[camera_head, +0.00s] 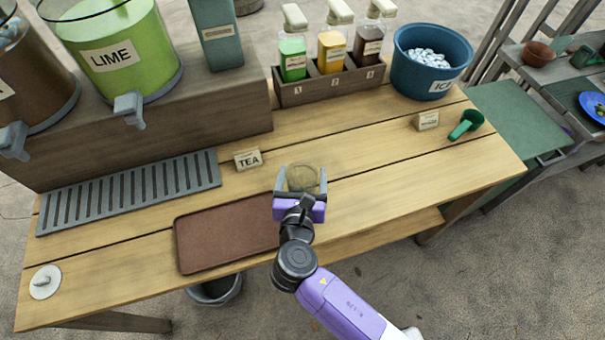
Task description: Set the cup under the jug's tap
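A clear glass cup (302,178) stands at the middle of the wooden table, right of the brown tray. My gripper (302,182) has one finger on each side of it. I cannot tell whether the fingers press on it or whether it touches the table. A green jug marked LIME (125,55) stands on a raised wooden shelf at the upper left, with a grey tap (129,110) at its front. A brown jug (35,85) is cut off at the left edge, its label mostly out of view, with its own grey tap (14,140).
A slatted grey drip tray (130,192) lies below the taps. Near my gripper are the brown tray (228,232) and a TEA card (248,159). A bottle rack (330,87), blue ice bucket (432,60) and green scoop (467,124) stand farther right. The table's right middle is clear.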

